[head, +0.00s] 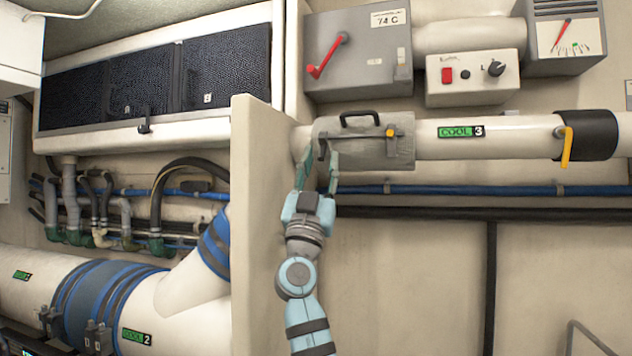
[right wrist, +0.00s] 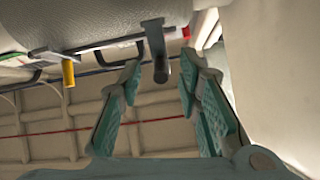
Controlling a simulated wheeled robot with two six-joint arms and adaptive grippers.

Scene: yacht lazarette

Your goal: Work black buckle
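The black buckle (head: 323,148) is a dark lever at the left end of a grey cover around the white COOL 3 pipe. In the right wrist view the buckle (right wrist: 157,60) hangs from the underside of the grey cover (right wrist: 110,20). My right gripper (head: 318,168) reaches up from below with its fingers spread. In the wrist view the right gripper (right wrist: 160,78) has one teal-padded finger on each side of the buckle, with gaps showing on both sides. The fingers partly hide the buckle in the head view. My left gripper is not in view.
The cover also carries a black handle (head: 360,117) and a yellow-tipped latch (head: 391,132). A beige partition (head: 262,200) stands close left of my right arm. Grey box with red lever (head: 357,55) sits above.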

